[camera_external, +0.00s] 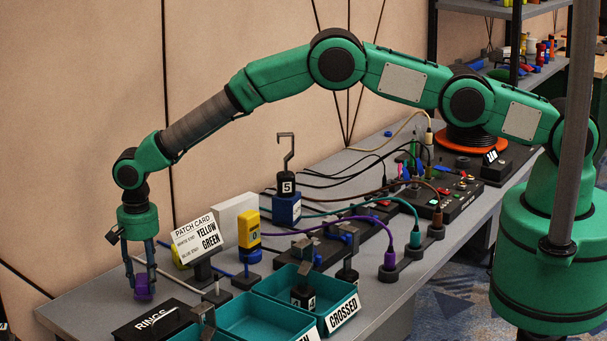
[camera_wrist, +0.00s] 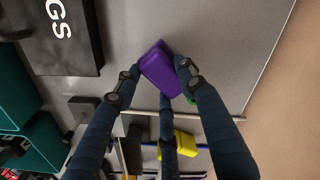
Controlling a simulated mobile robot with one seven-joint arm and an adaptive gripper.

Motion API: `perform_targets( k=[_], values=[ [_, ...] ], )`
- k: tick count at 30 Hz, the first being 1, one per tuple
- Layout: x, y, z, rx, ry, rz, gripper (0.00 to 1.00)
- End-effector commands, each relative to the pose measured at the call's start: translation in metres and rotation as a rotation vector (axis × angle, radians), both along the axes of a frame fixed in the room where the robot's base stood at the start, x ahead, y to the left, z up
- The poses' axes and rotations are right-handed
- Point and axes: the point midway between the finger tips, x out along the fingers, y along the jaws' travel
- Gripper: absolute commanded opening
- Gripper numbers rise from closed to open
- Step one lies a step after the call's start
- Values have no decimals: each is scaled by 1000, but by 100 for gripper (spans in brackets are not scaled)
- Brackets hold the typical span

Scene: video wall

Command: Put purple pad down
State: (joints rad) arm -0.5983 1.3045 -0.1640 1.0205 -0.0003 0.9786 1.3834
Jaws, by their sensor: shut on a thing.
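The purple pad (camera_external: 143,287) is between the fingers of my gripper (camera_external: 143,280), low over the left end of the grey bench (camera_external: 85,308). In the wrist view the purple pad (camera_wrist: 160,68) sits tilted between the fingertips of my gripper (camera_wrist: 155,78), with bare grey bench top behind it. My gripper is shut on the pad. I cannot tell whether the pad's underside touches the bench.
A black box marked RINGS (camera_external: 158,319) stands just in front of the pad. Teal trays (camera_external: 250,318) stand to its right. The patch card sign (camera_external: 198,240) and a yellow block (camera_external: 248,229) stand behind to the right. The bench's left end is clear.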

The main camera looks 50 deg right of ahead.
Motion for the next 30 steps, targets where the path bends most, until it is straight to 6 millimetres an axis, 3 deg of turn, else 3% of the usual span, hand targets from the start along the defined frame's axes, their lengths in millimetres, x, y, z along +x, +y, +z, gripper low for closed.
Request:
perform_targets(
  k=[4,18,19,21,30],
  values=[
    [1,1,-13,1,-1,0,18],
    [1,0,-18,1,-1,0,18],
    [1,0,-18,1,-1,0,42],
    [1,0,-17,1,-1,0,56],
    [1,0,-17,1,-1,0,59]
  ],
)
